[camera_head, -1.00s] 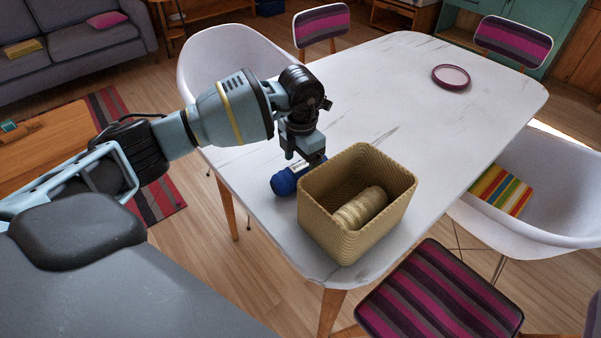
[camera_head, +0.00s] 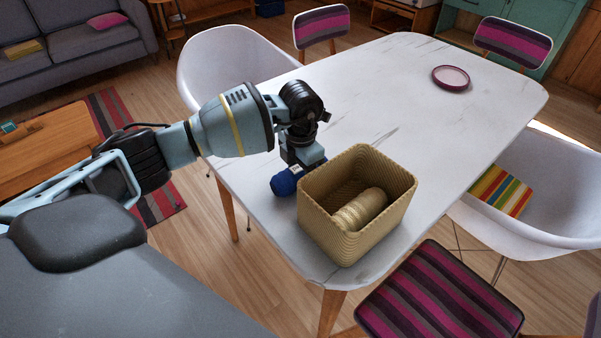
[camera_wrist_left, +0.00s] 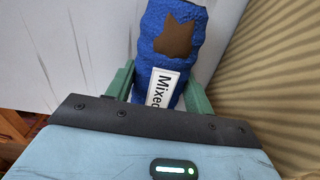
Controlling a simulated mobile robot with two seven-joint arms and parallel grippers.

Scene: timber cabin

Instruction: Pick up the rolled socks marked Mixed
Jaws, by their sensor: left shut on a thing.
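The blue rolled socks (camera_head: 286,181) lie on the white table, just left of the woven basket. In the left wrist view the blue socks (camera_wrist_left: 172,50) show a brown patch and a white label reading "Mixed". My left gripper (camera_head: 300,168) is over the socks from above. In the left wrist view its green fingers (camera_wrist_left: 158,88) stand on both sides of the socks, shut on them. Part of the socks is hidden under the gripper in the head view. My right gripper is not in view.
The woven basket (camera_head: 391,213) with a beige roll (camera_head: 360,208) in it stands close to the right of the socks. A maroon-rimmed plate (camera_head: 451,77) lies at the table's far right. White and striped chairs surround the table; its middle is clear.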

